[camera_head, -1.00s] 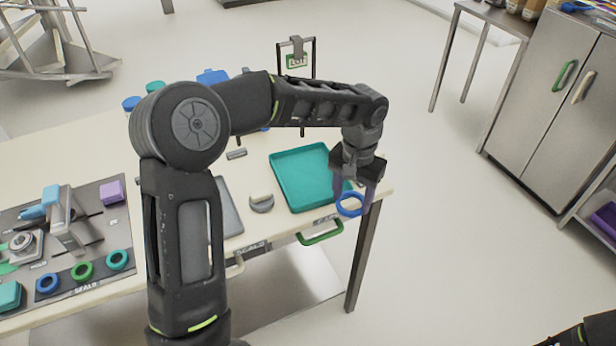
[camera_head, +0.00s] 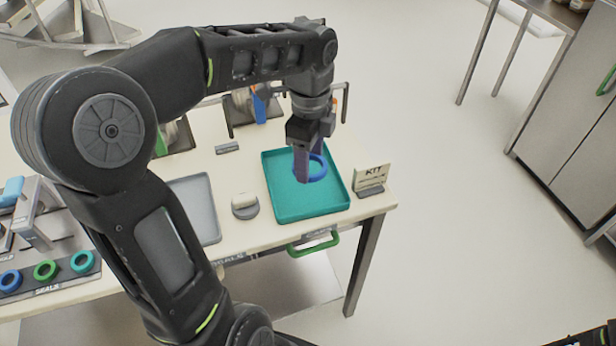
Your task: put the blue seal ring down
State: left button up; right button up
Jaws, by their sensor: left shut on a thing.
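The blue seal ring (camera_head: 319,168) is in the fingers of my left gripper (camera_head: 308,166), over the teal tray (camera_head: 270,188). The gripper points down and its purple fingers hide part of the ring. I cannot tell whether the ring touches the tray floor. The rest of the tray looks empty. My right gripper is out of view.
A KIT sign (camera_head: 371,180) stands right of the tray near the table corner. A grey tray (camera_head: 203,200) and a small round grey item (camera_head: 244,205) lie to the left. Several rings, including a green one (camera_head: 46,270), sit on the seal rack. A green drawer handle (camera_head: 314,246) juts from the front edge.

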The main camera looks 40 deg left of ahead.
pick_arm(q)
send_over(309, 200)
jog(key=shift+f, duration=3.1)
jog(key=shift+f, duration=1.9)
jog(key=shift+f, duration=0.15)
jog(key=o, duration=1.1)
jog(key=shift+c, duration=0.2)
